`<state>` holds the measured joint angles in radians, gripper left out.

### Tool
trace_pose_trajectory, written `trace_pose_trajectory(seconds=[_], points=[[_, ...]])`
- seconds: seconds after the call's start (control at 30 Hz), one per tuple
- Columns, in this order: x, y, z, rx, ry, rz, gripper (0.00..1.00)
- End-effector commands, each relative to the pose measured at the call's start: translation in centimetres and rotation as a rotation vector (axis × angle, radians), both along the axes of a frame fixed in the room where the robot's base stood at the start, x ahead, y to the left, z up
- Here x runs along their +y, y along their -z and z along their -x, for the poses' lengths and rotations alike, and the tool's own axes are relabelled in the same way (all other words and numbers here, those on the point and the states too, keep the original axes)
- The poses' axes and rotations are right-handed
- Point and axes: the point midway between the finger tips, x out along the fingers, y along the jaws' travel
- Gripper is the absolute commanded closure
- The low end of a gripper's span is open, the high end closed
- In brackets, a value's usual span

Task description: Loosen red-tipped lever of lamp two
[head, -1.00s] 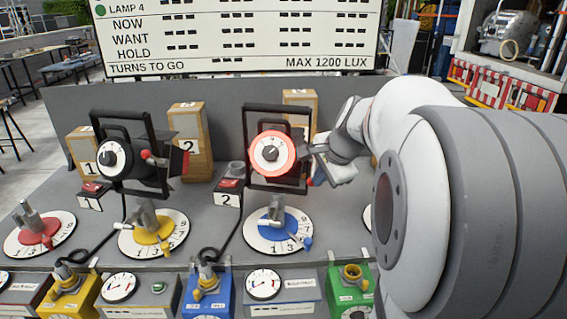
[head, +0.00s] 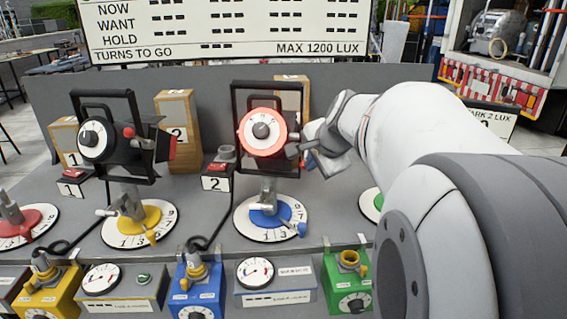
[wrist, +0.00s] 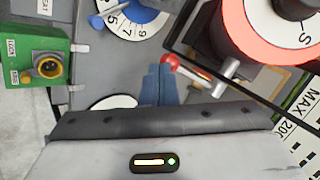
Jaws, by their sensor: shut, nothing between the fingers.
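Lamp two (head: 262,131) is a dark lamp in a black yoke, with a glowing red ring around its white dial, behind the plate marked 2. Its red-tipped lever (wrist: 171,62) shows in the wrist view, with the red ball beside a grey metal rod and close to the lamp's yoke. My gripper (head: 309,160) is at the right side of lamp two. In the wrist view its blue fingers (wrist: 158,83) are together and empty, just below the red ball. I cannot tell whether they touch the lever. The lever is hidden in the head view.
Lamp one (head: 92,139) stands to the left with its own red ball. A blue turntable (head: 288,228) lies under lamp two and a yellow one (head: 166,236) under lamp one. A green box (head: 347,283) stands at the front. The readout board (head: 230,28) is behind.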

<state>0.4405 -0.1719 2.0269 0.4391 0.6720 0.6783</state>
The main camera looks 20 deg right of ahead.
Motion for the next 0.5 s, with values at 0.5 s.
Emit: trace_pose_trajectory(seconds=[0.5], points=[[-0.16, 1.01, -0.19, -0.011, 0.001, 0.007, 1.00]])
